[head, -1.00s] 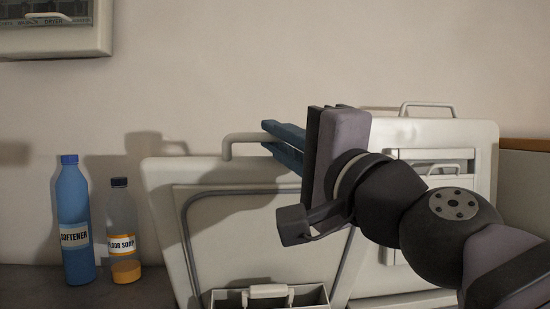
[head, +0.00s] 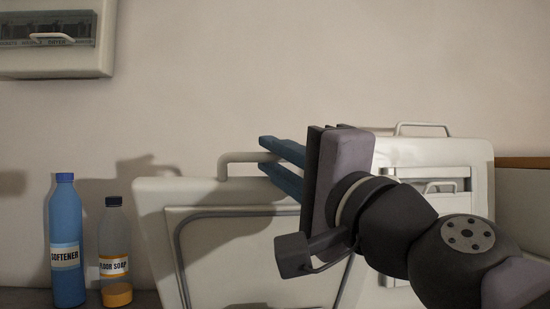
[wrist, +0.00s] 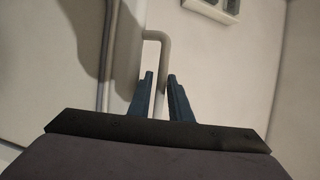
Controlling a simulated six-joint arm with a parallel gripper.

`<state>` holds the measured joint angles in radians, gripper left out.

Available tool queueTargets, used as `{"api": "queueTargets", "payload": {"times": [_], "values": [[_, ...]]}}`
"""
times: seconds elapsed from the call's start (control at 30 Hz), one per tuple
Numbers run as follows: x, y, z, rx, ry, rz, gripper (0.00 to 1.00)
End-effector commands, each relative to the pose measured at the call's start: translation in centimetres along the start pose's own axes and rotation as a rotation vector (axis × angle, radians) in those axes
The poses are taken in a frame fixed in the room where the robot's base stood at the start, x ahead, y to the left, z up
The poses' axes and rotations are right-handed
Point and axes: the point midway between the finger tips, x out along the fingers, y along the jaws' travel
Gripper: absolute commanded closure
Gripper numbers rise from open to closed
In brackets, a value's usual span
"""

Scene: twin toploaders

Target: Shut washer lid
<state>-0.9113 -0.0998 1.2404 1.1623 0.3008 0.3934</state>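Two raised white lids stand side by side against the wall. The left lid (head: 160,215) has a pale bar handle (head: 235,157) on its top edge; the right lid (head: 440,150) has a similar handle (head: 423,127). I cannot tell from labels which is the washer's. My gripper (head: 264,154) is at the left lid's handle with its blue fingers apart. In the wrist view, the handle (wrist: 163,55) runs down between the two fingers (wrist: 160,77), with a gap visible on the left finger's side. Part of the handle is hidden behind the fingers in the head view.
A blue softener bottle (head: 66,230) and a floor soap bottle (head: 113,245) stand left of the left lid. A wall panel (head: 60,60) with a small handle hangs at upper left. The wall space above the lids is clear.

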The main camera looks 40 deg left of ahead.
Motion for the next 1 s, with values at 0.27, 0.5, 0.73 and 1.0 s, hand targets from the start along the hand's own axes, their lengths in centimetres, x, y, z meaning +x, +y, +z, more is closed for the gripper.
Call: {"api": "queueTargets", "payload": {"times": [0.27, 0.5, 0.73, 1.0], "values": [[-0.3, 0.0, 0.0, 0.000, 0.000, -0.001, 0.82], [-2.7, 0.1, 0.0, 0.000, 0.001, -0.002, 0.82], [-5.8, 0.1, -0.1, -0.001, 0.003, -0.002, 0.82], [-7.3, 0.0, 0.0, 0.000, 0.001, 0.000, 0.82]]}}
